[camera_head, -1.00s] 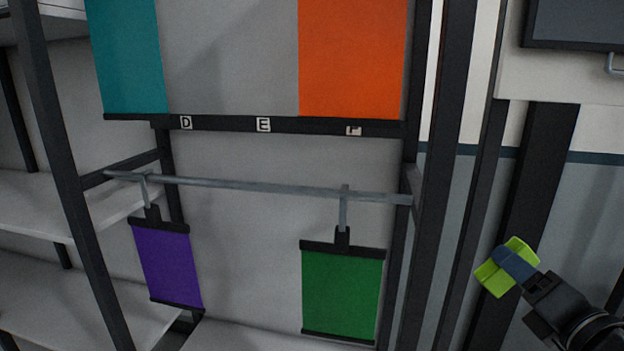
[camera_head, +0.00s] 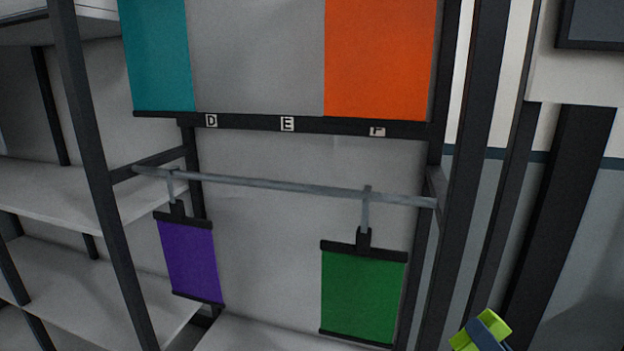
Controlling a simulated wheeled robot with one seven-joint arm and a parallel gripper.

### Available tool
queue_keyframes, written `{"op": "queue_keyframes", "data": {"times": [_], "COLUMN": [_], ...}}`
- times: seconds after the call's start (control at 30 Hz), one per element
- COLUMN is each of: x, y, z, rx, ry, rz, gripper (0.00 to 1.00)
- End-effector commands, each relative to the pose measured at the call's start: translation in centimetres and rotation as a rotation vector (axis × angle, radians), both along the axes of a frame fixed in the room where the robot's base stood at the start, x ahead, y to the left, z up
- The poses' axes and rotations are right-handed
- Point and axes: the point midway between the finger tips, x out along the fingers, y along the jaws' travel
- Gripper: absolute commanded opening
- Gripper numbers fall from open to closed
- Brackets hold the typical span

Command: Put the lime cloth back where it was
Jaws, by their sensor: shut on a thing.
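The lime cloth (camera_head: 494,321) is at the bottom right of the head view, cut off by the lower edge. My gripper (camera_head: 482,333) is shut on it; a dark blue finger crosses over the cloth. The cloth is to the right of the rack's dark right post, and only part of it shows. Most of my gripper and arm are outside the picture. Where the cloth was before does not show for certain.
A grey rail (camera_head: 290,186) carries a purple sheet (camera_head: 192,262) and a green sheet (camera_head: 363,295) on hangers, with a gap between. Above, teal (camera_head: 160,55) and orange (camera_head: 380,60) panels flank bare grey over labels D, E, F. White shelves (camera_head: 60,187) stand left.

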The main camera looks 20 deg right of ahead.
Motion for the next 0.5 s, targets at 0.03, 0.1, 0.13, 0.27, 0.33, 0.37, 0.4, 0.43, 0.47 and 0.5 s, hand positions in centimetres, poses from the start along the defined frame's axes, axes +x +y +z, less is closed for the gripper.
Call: {"op": "queue_keyframes", "data": {"times": [0.03, 0.1, 0.13, 0.27, 0.33, 0.37, 0.4, 0.43, 0.47, 0.5], "x": [0.2, 0.4, 0.5, 0.9, 1.1, 1.3, 1.4, 1.6, 1.7, 1.8], "y": [0.8, 1.4, 1.7, 2.9, 3.7, 4.2, 4.8, 5.1, 5.5, 6.0], "z": [-1.3, -2.7, -3.4, -6.3, -8.1, -9.2, -10.5, -11.4, -12.3, -13.4], "rx": [0.002, 0.001, 0.001, 0.0, -0.001, -0.001, -0.001, -0.001, -0.001, 0.0], "ry": [0.007, 0.005, 0.006, 0.006, 0.006, 0.007, 0.007, 0.006, 0.006, 0.004], "rz": [0.016, 0.025, 0.03, 0.051, 0.064, 0.07, 0.08, 0.085, 0.09, 0.1], "gripper": [0.34, 0.34, 0.34, 0.34, 0.34, 0.34, 0.34, 0.34, 0.34, 0.34]}}
